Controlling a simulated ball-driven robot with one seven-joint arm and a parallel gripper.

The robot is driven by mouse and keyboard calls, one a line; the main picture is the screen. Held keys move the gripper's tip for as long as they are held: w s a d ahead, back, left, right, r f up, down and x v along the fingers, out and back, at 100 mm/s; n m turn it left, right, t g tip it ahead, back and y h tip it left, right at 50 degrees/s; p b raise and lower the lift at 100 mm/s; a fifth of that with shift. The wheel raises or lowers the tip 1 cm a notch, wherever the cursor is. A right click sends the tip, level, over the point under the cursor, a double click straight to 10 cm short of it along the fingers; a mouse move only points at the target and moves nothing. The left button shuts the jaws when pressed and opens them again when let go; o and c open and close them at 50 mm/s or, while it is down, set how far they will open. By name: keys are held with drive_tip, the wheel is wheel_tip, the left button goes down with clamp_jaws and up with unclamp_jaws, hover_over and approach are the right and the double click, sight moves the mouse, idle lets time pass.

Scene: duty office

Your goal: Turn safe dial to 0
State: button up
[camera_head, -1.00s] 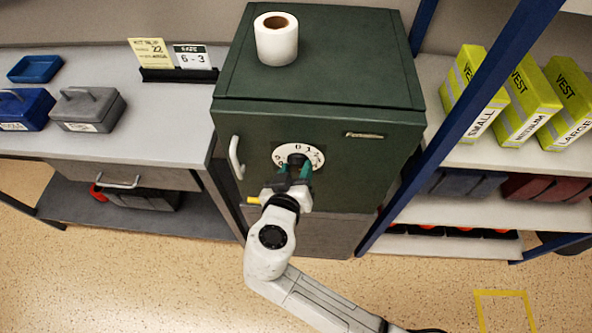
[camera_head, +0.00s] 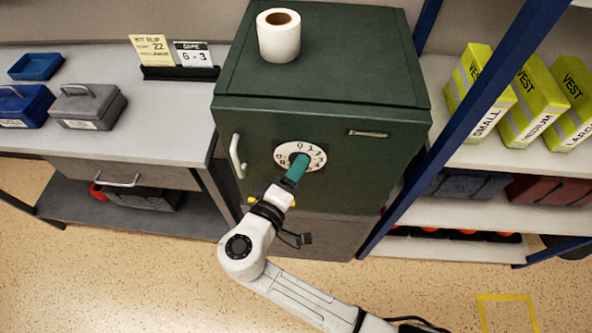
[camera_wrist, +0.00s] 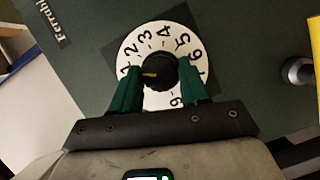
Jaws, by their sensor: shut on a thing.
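The dark green safe (camera_head: 350,180) stands at the centre of the head view. Its front carries a white numbered dial ring (camera_head: 317,152), also seen in the wrist view (camera_wrist: 165,38). In the wrist view the dial's black knob (camera_wrist: 158,72) has a yellow pointer mark aimed left, near the low numerals. The exact numeral is hard to read. My gripper (camera_head: 299,165), with green fingers, is shut on the knob, one finger on each side in the wrist view (camera_wrist: 158,80). The fingers hide part of the ring.
A silver handle (camera_head: 237,156) sits left of the dial. A paper roll (camera_head: 279,38) stands on the safe. A card stand (camera_head: 180,73) and boxes are on the left counter. A blue shelf post (camera_head: 450,110) and yellow vest packs (camera_head: 530,105) are at right.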

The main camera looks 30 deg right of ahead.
drive_tip(key=n+h, duration=0.1)
drive_tip(key=n, duration=0.1)
drive_tip(key=n+t, duration=0.1)
drive_tip(key=n, duration=0.1)
drive_tip(key=shift+f+n+h, duration=0.2)
drive_tip(key=shift+n+h, duration=0.2)
drive_tip(key=shift+n, duration=0.3)
drive_tip(key=o, duration=1.1)
drive_tip(key=shift+c, duration=0.2)
drive_tip(key=shift+a, duration=0.1)
drive_tip(key=b+v, duration=0.2)
drive_tip(key=v, duration=0.8)
drive_tip(key=shift+s+a+b, duration=0.2)
drive_tip(key=shift+a+b, duration=0.1)
drive_tip(key=shift+b, duration=0.05)
